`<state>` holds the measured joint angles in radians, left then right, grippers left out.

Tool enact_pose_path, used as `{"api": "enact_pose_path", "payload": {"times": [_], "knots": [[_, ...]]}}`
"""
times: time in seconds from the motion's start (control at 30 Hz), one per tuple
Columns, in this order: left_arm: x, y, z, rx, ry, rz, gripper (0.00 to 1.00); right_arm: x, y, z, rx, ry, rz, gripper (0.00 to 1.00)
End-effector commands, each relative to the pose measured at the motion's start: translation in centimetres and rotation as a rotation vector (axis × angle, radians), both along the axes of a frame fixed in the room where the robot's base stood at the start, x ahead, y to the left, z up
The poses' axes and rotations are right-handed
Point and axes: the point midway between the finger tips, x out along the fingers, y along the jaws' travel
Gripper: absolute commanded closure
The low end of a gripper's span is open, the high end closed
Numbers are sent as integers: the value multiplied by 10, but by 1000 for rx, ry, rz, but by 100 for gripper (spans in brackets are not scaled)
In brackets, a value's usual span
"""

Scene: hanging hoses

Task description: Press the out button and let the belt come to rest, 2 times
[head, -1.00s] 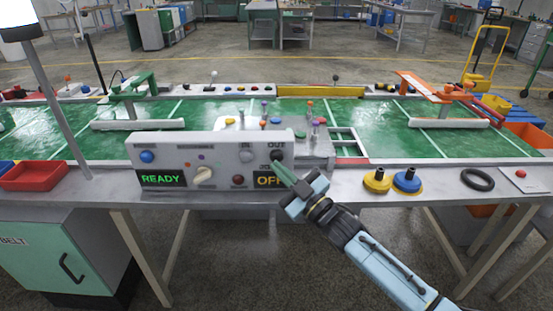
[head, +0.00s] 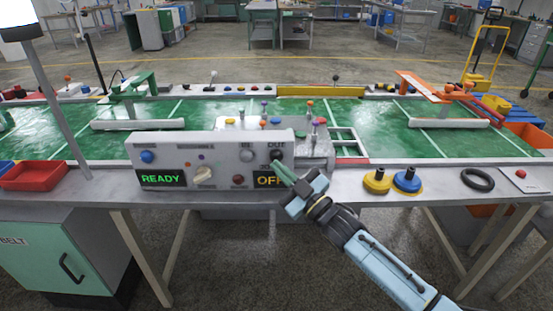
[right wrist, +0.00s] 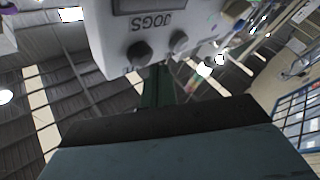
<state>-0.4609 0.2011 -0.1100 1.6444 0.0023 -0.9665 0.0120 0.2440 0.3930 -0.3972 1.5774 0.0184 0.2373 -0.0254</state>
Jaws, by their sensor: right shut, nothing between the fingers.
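The control box (head: 215,178) stands at the front of the table, with a green READY display (head: 161,179) and an amber display (head: 268,180), partly hidden by my gripper, that reads OF. The dark out button (head: 277,155) sits under the OUT label, right of the pale in button (head: 246,156). My right gripper (head: 282,170) is shut and empty, its green fingertips at or just below the out button. In the right wrist view the dark button (right wrist: 139,53) is close to the fingers (right wrist: 157,85); I cannot tell whether they touch. My left gripper is out of view.
The green belt (head: 390,143) runs behind the box, with several coloured knobs on a grey carriage (head: 318,152). A yellow piece (head: 376,183), a blue piece (head: 407,181) and a black ring (head: 477,179) lie to the right. A red tray (head: 33,177) is at left.

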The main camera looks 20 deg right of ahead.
Motion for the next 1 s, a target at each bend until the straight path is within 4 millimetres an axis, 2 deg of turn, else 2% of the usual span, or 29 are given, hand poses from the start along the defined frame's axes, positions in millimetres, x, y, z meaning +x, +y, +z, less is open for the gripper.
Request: {"api": "enact_pose_path", "payload": {"times": [1.0], "knots": [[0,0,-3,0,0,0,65,11,-3,0,-1,-1,0,100]]}}
